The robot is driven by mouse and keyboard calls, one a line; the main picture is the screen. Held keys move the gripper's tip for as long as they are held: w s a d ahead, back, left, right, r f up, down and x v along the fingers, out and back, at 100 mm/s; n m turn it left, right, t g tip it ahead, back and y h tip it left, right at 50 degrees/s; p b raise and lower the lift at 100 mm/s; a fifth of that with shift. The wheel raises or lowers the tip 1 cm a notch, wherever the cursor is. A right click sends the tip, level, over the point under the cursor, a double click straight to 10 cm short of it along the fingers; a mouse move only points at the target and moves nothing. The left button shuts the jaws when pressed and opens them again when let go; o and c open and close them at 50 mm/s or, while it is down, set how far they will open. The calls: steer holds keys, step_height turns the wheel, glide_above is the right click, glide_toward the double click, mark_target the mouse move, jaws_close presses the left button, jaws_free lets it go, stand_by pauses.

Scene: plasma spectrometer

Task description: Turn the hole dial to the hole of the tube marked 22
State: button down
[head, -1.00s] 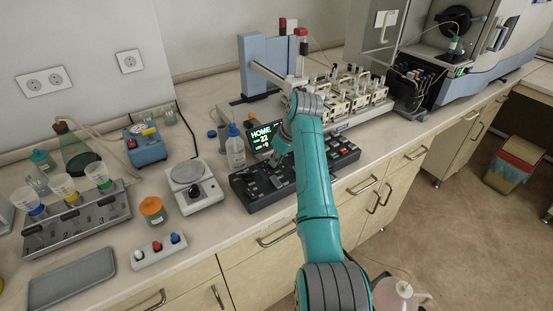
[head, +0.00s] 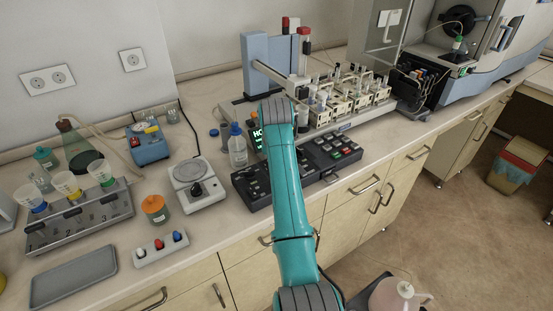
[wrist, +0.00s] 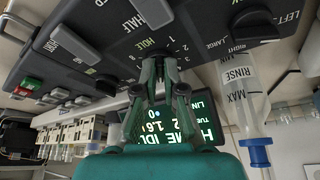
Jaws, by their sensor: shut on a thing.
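My gripper (wrist: 163,66) is shut on the hole dial (wrist: 160,60), by the HOLE label and its small numbers, in the wrist view. The fingers hide most of the dial, so its pointer cannot be read. The dial sits on the black control box, whose panel also shows in the head view (head: 330,160). The lit green display (wrist: 170,136) is partly covered by my fingers; HOME shows in part. My arm hides the gripper and most of the display (head: 257,138) in the head view. The tube racks (head: 352,100) stand behind the box; no tube marking is legible.
Other knobs (wrist: 75,44) and a LEFT/RIGHT switch (wrist: 255,20) flank the dial. A rinse bottle (head: 237,150) stands close left of the display. The bench front edge is near the box.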

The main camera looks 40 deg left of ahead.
steer(key=m, duration=0.2)
steer(key=m+h, duration=0.2)
steer(key=m, duration=0.1)
steer(key=shift+s+a+m+t, duration=0.1)
steer(key=shift+a+m+t, duration=0.2)
steer(key=shift+a+t, duration=0.1)
steer(key=m, duration=0.2)
steer(key=m+h, duration=0.1)
steer(key=m, duration=0.1)
steer(key=m+h, duration=0.1)
steer(key=shift+a+m, duration=0.3)
steer(key=shift+m, duration=0.1)
steer(key=shift+m+h, duration=0.3)
steer(key=c, duration=1.3)
jaws_free()
steer(key=v, duration=1.2)
